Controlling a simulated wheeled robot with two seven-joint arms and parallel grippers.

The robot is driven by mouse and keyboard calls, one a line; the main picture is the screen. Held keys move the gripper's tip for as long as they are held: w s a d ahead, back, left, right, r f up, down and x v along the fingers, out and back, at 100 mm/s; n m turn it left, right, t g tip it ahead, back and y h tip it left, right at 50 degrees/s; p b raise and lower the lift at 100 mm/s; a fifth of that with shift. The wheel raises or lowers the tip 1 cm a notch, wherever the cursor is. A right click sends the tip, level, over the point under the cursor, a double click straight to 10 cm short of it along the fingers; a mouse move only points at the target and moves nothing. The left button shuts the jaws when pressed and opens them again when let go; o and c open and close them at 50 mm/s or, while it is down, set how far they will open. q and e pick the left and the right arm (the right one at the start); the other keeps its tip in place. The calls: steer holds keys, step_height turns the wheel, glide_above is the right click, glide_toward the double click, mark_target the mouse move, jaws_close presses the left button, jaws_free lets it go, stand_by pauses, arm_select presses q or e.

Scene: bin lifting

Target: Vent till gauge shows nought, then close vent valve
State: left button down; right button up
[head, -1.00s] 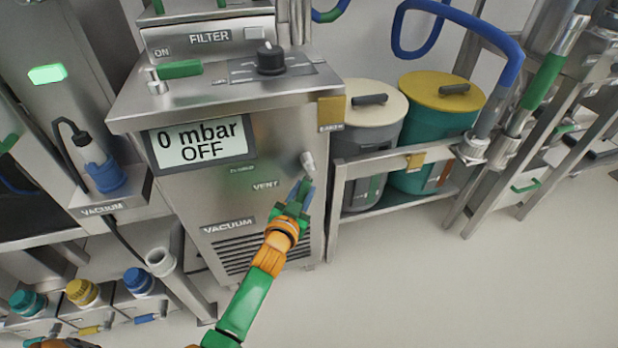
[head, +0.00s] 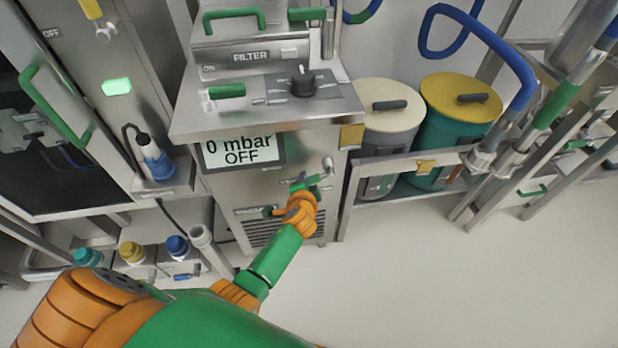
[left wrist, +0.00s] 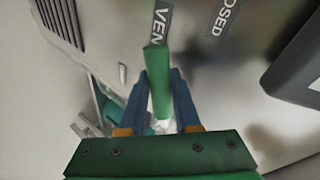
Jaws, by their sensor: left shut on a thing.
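The gauge display (head: 240,151) on the steel vacuum unit reads "0 mbar OFF". The vent valve, with a pale metal end (head: 328,163), sits on the unit's front, below and right of the gauge. My left gripper (head: 308,184) is at this valve and partly hides it. In the left wrist view my left gripper's blue fingers (left wrist: 160,85) are shut on a green vent valve handle (left wrist: 157,62). The handle lies lengthwise between them. Labels ending "OSED" and starting "VEN" show beyond it. My right gripper is not in view.
A filter box (head: 250,55) and a black knob (head: 303,82) are on top of the unit. A cream-lidded bin (head: 388,105) and a yellow-lidded bin (head: 460,97) stand in a rack at right. Floor (head: 420,280) at front right is clear.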

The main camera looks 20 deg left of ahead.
arm_select(q)
steer(key=shift+s+a+r+m+g+y+p, duration=0.1)
steer(key=shift+a+r+m+g+y+p, duration=0.1)
steer(key=shift+r+m+g+y+p, duration=0.9)
steer(key=shift+r+t, duration=0.25)
steer(key=shift+t, duration=0.15)
steer(key=c, duration=0.9)
jaws_free()
steer(key=p+v, duration=0.2)
steer(key=v, duration=0.5)
